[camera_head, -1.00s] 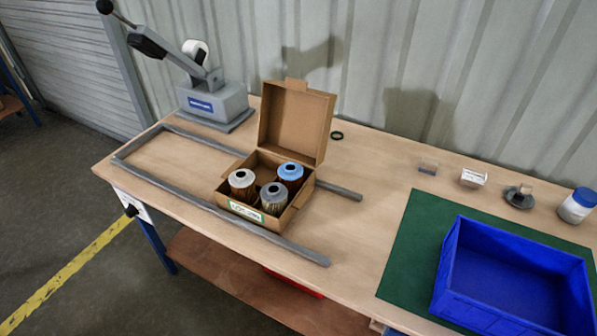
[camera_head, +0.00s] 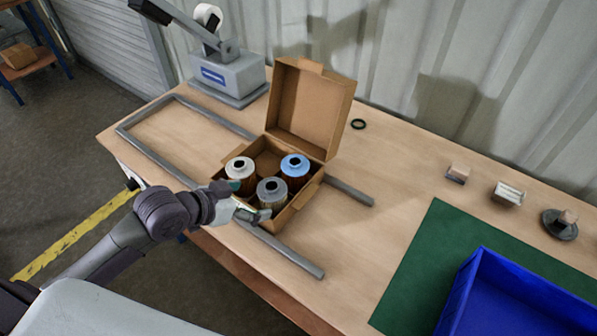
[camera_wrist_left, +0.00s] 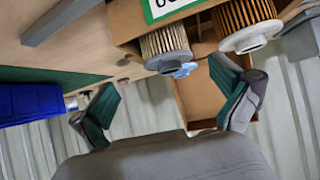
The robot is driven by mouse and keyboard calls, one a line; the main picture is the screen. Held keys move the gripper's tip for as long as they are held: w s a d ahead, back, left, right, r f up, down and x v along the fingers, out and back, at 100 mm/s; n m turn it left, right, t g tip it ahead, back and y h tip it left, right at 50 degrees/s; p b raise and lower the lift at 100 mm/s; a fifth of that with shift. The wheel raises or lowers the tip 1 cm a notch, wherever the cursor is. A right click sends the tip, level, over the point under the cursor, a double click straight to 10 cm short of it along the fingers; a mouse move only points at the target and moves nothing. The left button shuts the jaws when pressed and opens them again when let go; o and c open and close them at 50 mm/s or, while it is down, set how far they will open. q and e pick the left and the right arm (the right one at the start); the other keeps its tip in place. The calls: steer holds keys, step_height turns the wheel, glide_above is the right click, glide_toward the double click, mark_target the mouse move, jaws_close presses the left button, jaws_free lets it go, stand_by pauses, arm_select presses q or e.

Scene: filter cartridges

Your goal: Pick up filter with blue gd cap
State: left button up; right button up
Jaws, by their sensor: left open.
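The filter with the blue cap (camera_head: 295,167) stands upright in the back right of an open cardboard box (camera_head: 305,196). Its blue cap edge (camera_wrist_left: 184,70) shows in the left wrist view, partly behind another filter. A filter with a grey cap (camera_head: 271,190) stands in front of it, and one with a whitish cap (camera_head: 240,168) stands to the left. My left gripper (camera_head: 246,202) is at the front left of the box, close to the grey-capped filter. My right gripper is not in view.
The box lid (camera_head: 312,108) stands open behind the filters. A grey frame (camera_head: 285,250) lies around the box. A lever press (camera_head: 228,75) stands at the back left. A green mat (camera_head: 415,270) with a blue crate (camera_head: 475,285) lies at the right. A black ring (camera_head: 358,124) lies behind.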

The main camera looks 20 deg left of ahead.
arm_select(q)
steer(key=t+h, duration=0.1)
glide_toward(292, 163)
steer(key=p+x, duration=0.1)
steer(key=x, duration=0.2)
steer(key=shift+w, duration=0.3)
steer(key=p+x, duration=0.1)
steer(key=x, duration=0.4)
steer(key=shift+w+d+f, duration=0.2)
steer(key=shift+d+f, duration=0.05)
steer(key=shift+s, duration=0.1)
steer(key=shift+c, duration=1.2)
steer(key=c, duration=1.3)
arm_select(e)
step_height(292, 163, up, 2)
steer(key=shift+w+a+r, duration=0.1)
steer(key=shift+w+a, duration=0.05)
